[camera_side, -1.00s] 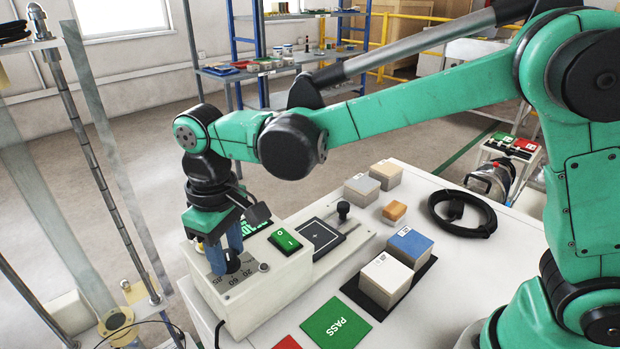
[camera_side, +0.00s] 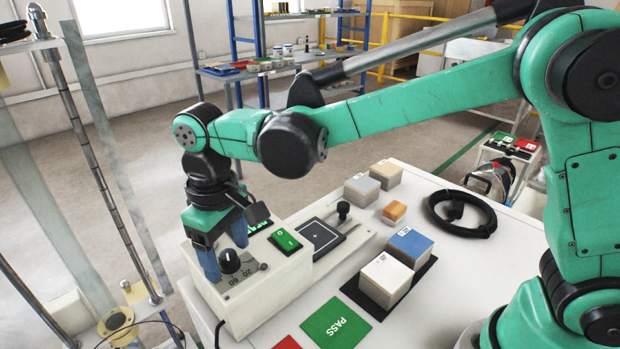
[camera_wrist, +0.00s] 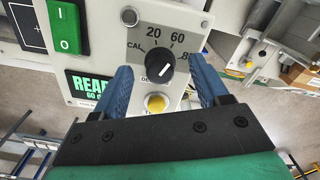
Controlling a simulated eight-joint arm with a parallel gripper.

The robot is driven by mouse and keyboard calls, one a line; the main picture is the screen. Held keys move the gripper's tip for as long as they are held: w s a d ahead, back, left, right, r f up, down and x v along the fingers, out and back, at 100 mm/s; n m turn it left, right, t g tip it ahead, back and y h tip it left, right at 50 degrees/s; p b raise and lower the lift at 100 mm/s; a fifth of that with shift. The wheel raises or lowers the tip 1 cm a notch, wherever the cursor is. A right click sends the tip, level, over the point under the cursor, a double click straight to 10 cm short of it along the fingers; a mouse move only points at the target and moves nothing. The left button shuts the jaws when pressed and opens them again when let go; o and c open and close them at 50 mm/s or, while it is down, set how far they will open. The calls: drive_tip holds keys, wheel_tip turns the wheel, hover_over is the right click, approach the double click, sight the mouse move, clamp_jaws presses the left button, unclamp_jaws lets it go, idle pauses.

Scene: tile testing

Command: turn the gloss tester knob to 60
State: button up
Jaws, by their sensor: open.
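The gloss tester (camera_side: 262,305) is a pale box on the bench. Its black knob (camera_wrist: 160,62) sits on a grey dial plate marked CAL, 20, 60 and a partly hidden 85. The knob also shows in the side view (camera_side: 230,261). My gripper (camera_wrist: 160,72) is open, with a blue finger on each side of the knob and visible gaps between. In the side view my gripper (camera_side: 225,256) is over the dial, its fingers spread. The 85 is partly covered by a finger.
The tester has a green switch (camera_wrist: 67,27), a yellow button (camera_wrist: 156,104) and a green-lettered display (camera_wrist: 88,86). A dark plate with a black-knobbed lever (camera_side: 343,210) is beside it. Tile blocks (camera_side: 386,280), a green PASS card (camera_side: 336,322) and a black cable coil (camera_side: 462,214) lie on the bench.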

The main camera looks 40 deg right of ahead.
sight(234, 251)
drive_tip(key=shift+r, duration=2.75)
drive_tip(key=shift+d+r, duration=0.1)
drive_tip(key=shift+d, duration=0.35)
drive_tip(key=s+d+t, duration=0.1)
drive_tip(key=d, duration=0.2)
drive_tip(key=s+d+m+t, duration=0.1)
drive_tip(key=d, duration=0.2)
drive_tip(key=s+d+m+t, duration=0.1)
drive_tip(key=d, duration=0.2)
drive_tip(key=shift+d+r+t+y, duration=0.15)
drive_tip(key=shift+r+t+y, duration=0.15)
drive_tip(key=shift+r+y, duration=0.1)
drive_tip(key=s+d+f+m+t, duration=0.2)
drive_tip(key=s+d+f+t, duration=0.1)
drive_tip(key=d, duration=0.4)
drive_tip(key=shift+s+d+f+m+t+h, duration=0.15)
drive_tip(key=shift+s+m+t+h, duration=0.2)
drive_tip(key=shift+s, duration=0.4)
